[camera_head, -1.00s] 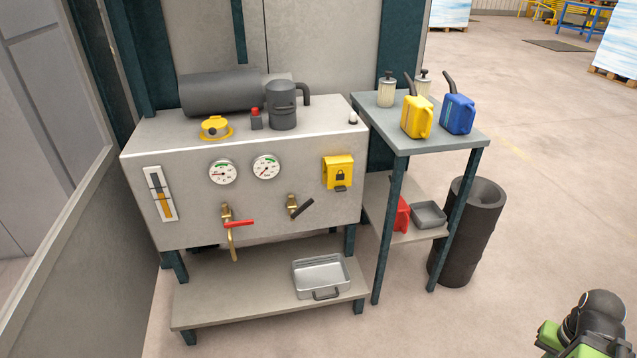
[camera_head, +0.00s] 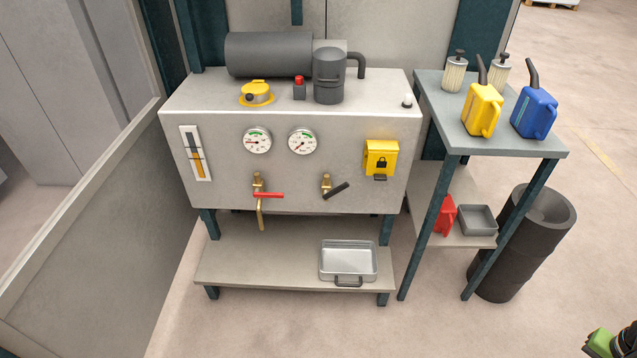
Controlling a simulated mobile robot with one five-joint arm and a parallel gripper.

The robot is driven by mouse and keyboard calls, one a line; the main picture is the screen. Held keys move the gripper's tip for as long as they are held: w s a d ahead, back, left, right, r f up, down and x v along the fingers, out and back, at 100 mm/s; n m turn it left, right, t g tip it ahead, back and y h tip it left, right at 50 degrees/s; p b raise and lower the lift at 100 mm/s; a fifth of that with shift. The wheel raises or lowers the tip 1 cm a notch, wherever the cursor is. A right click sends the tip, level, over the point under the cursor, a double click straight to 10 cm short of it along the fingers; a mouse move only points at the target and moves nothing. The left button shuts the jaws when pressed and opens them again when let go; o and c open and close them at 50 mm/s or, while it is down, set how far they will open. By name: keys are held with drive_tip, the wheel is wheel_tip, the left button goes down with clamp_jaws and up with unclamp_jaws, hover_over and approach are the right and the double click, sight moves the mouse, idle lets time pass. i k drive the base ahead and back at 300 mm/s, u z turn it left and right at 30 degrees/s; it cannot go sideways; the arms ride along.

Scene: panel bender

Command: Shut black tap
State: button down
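The black tap (camera_head: 335,189) is on the front face of the grey cabinet (camera_head: 225,150), right of centre. Its black lever slants up to the right from a brass valve body (camera_head: 326,183). To its left is a tap with a red lever (camera_head: 268,195) and a brass spout pointing down. My arm shows only as a green and black piece at the bottom right corner, well away from the taps. The fingers of my gripper are not visible.
A metal tray (camera_head: 348,262) sits on the low shelf below the taps. A side table (camera_head: 435,100) with yellow (camera_head: 482,110) and blue (camera_head: 533,112) cans stands to the right, beside a dark cylinder (camera_head: 500,270). A wall panel (camera_head: 90,230) borders the left. The front floor is clear.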

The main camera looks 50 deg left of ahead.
sight(326, 194)
drive_tip(key=u, duration=0.55)
drive_tip(key=k, duration=0.15)
drive_tip(key=u, duration=2.55)
drive_tip(key=i, duration=1)
drive_tip(key=u, duration=0.2)
